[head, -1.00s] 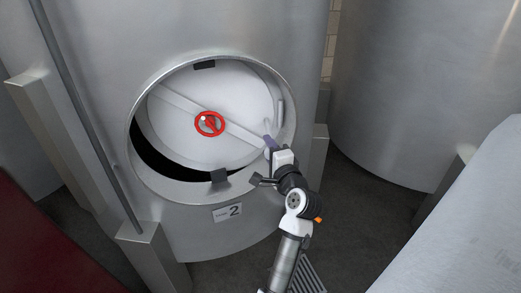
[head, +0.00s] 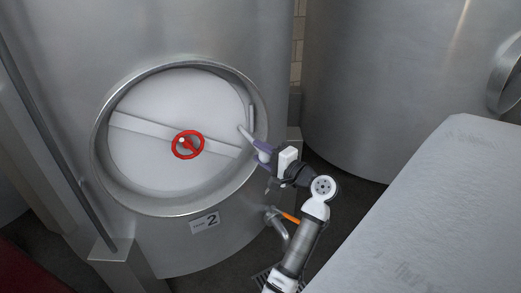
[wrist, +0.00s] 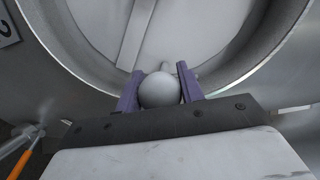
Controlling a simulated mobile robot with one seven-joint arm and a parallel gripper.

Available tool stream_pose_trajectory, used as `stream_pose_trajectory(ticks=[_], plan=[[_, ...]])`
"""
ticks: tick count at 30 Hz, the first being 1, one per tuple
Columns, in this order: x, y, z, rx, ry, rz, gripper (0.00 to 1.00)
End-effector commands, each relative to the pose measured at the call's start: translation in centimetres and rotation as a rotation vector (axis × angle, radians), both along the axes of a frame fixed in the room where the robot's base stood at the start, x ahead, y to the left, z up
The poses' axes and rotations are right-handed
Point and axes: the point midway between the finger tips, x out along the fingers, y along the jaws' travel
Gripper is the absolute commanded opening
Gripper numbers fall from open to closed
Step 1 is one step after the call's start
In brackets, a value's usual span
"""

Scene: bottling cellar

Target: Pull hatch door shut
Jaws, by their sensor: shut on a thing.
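The hatch door (head: 165,105) is a round white plate with a diagonal bar and a red handwheel (head: 188,145). It sits inside the round metal hatch frame (head: 97,170) of the tank, with no dark gap showing around it in the head view. A pale handle with a rounded end (head: 243,132) stands out at the door's right side. My gripper (head: 256,149) is at this handle. In the wrist view, its purple fingers (wrist: 160,92) are closed on both sides of the handle's grey ball end (wrist: 159,90). The inner part of the grip is hidden.
A label with a 2 (head: 205,223) is below the hatch. A pipe with an orange lever (head: 287,215) is under my arm. A second tank (head: 385,80) stands to the right, and a pale grey slab-like surface (head: 440,215) fills the lower right.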

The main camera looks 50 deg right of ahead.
Motion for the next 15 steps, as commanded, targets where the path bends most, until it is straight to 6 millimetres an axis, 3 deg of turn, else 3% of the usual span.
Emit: stream_pose_trajectory(ticks=[4,5,9,15], plan=[[-0.13,-0.28,0.10,0.000,-0.003,-0.009,0.00],[-0.13,-0.28,0.10,0.000,-0.003,-0.010,0.39],[-0.11,-0.23,0.10,0.000,-0.003,-0.008,0.57],[-0.05,-0.14,0.07,0.000,-0.002,-0.006,0.58]])
